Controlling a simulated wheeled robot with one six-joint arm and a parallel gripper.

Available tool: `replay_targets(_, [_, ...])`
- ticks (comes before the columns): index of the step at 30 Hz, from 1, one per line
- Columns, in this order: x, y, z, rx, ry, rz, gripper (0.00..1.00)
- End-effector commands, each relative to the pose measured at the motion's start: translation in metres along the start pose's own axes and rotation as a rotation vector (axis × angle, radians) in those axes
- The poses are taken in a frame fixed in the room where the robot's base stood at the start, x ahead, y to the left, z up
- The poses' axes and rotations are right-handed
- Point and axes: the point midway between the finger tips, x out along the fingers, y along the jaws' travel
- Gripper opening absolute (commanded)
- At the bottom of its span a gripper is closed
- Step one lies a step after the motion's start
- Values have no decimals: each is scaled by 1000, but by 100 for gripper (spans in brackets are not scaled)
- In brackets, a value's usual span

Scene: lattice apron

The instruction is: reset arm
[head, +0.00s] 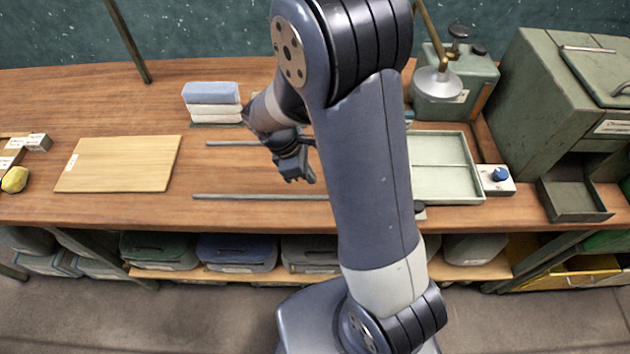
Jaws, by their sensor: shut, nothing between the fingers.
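My arm rises from the bottom middle and bends over the workbench (90,210). My gripper (300,180) hangs over the middle of the bench, above the gap between two metal rails (260,197). Its fingers point down and are shut with nothing between them. The arm hides part of the bench behind it, the right ends of the rails and the left part of a pale green tray (478,170).
A wooden board (120,164) and a yellow lump (14,180) lie left. A blue-knobbed box (497,178), green cabinet (530,90) and open drawer (575,200) are right. Bins (160,250) sit below.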

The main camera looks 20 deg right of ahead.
Motion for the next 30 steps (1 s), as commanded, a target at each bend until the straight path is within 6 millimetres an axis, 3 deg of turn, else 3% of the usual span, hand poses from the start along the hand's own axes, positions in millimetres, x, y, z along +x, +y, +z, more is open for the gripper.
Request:
replay_targets(6, [-40,1,-2,-1,4,4,0])
replay_targets(12, [-56,0,-1,-2,2,1,0])
replay_targets(23, [-57,0,-1,-2,2,0,0])
replay_targets(30, [-35,0,0,-1,-1,-3,0])
